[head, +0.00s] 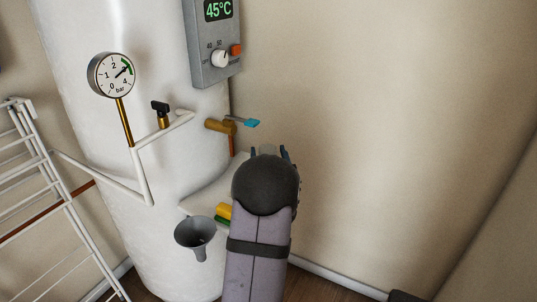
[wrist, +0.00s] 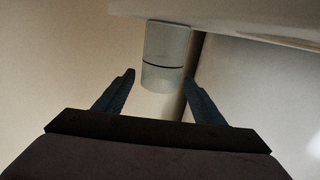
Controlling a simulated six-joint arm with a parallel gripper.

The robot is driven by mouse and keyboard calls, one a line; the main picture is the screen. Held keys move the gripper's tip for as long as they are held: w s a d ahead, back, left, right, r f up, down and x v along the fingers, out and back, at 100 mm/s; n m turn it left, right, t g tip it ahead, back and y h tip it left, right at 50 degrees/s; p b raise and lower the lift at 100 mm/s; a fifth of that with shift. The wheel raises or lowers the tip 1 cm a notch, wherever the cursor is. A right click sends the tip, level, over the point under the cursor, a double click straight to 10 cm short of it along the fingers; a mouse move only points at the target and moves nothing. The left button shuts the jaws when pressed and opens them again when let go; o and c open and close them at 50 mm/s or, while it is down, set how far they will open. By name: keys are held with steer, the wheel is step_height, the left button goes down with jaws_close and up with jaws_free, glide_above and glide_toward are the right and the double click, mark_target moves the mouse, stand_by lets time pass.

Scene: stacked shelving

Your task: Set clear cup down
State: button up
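The clear cup (wrist: 167,50) looks pale grey with a dark line round it. In the wrist view its far end meets the edge of a white shelf (wrist: 235,22), and the picture seems upside down, so the cup appears to stand on it. My gripper (wrist: 160,76) is open, with one finger on each side of the cup's near end. A gap shows at the left finger; the right fingertip lies close to the cup or overlaps it in the picture. In the head view a bit of the cup (head: 267,150) shows between the fingertips of my gripper (head: 269,154); my arm hides the rest.
A white tank (head: 165,240) carries a pressure gauge (head: 111,75), pipes and a brass valve with a blue handle (head: 250,122). A grey funnel (head: 195,235) and a yellow object (head: 223,211) are left of my arm. A white rack (head: 45,165) stands far left.

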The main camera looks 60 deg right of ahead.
steer(key=shift+a+r, duration=0.1)
steer(key=shift+r, duration=0.15)
steer(key=v, duration=1.2)
steer(key=shift+p, duration=0.45)
steer(key=shift+f, duration=0.1)
